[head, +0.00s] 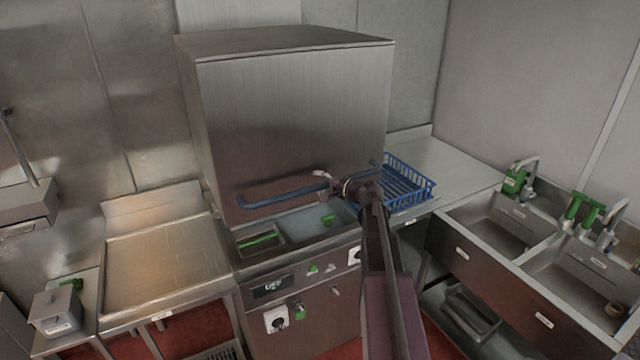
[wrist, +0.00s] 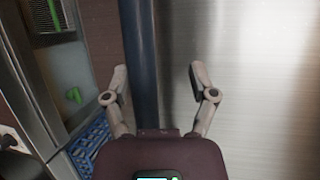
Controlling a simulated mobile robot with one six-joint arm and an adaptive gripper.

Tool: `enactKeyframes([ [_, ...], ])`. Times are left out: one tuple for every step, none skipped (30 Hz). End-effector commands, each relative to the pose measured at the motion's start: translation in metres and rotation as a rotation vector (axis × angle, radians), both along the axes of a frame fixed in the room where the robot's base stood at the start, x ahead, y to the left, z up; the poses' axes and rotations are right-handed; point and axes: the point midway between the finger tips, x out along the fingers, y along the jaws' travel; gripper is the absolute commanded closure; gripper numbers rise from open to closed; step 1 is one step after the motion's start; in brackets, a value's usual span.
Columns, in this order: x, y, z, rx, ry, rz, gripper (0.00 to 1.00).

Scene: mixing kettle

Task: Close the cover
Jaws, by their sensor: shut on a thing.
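The cover is a large steel box-shaped hood (head: 290,110) in the head view, standing over an open basin (head: 315,228) with a gap below its front edge. A blue bar handle (head: 280,197) runs across the hood's lower front. My gripper (head: 335,183) is at the right part of this handle. In the wrist view the handle (wrist: 140,65) passes between the two fingers of my gripper (wrist: 158,80), closer to the left finger. My gripper is shut on the handle. The hood's steel front (wrist: 240,70) fills the right of the wrist view.
A blue rack (head: 410,185) sits on the counter right of the hood. Sinks (head: 510,225) with green-handled taps stand further right. A bare steel table (head: 165,250) is at left. A control panel (head: 300,275) is below the basin.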

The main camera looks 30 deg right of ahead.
Motion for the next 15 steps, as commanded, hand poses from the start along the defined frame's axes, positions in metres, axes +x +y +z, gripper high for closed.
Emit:
enactKeyframes([
  [0.0, 0.0, 0.009, 0.002, -0.001, 0.0, 0.32],
  [0.0, 0.0, 0.012, 0.002, -0.001, 0.0, 0.32],
  [0.0, 0.0, 0.015, 0.002, -0.001, 0.0, 0.32],
  [0.0, 0.0, 0.017, 0.002, -0.001, 0.0, 0.32],
  [0.0, 0.0, 0.02, 0.002, -0.001, 0.0, 0.32],
  [-0.005, -0.002, 0.019, 0.001, -0.001, -0.002, 0.32],
  [-0.01, -0.004, 0.019, 0.002, 0.0, -0.003, 0.32],
  [-0.014, -0.006, 0.019, 0.002, 0.0, -0.003, 0.32],
  [-0.019, -0.008, 0.02, 0.001, -0.001, -0.003, 0.32],
  [-0.023, -0.009, 0.021, 0.002, 0.0, -0.002, 0.32],
  [-0.027, -0.011, 0.022, 0.002, 0.0, -0.002, 0.32],
  [-0.032, -0.014, 0.022, 0.002, 0.0, -0.002, 0.32],
  [-0.035, -0.015, 0.023, 0.002, 0.0, -0.002, 0.32],
  [-0.038, -0.017, 0.024, 0.002, 0.0, -0.002, 0.32],
  [-0.042, -0.019, 0.024, 0.001, -0.001, -0.002, 0.32],
])
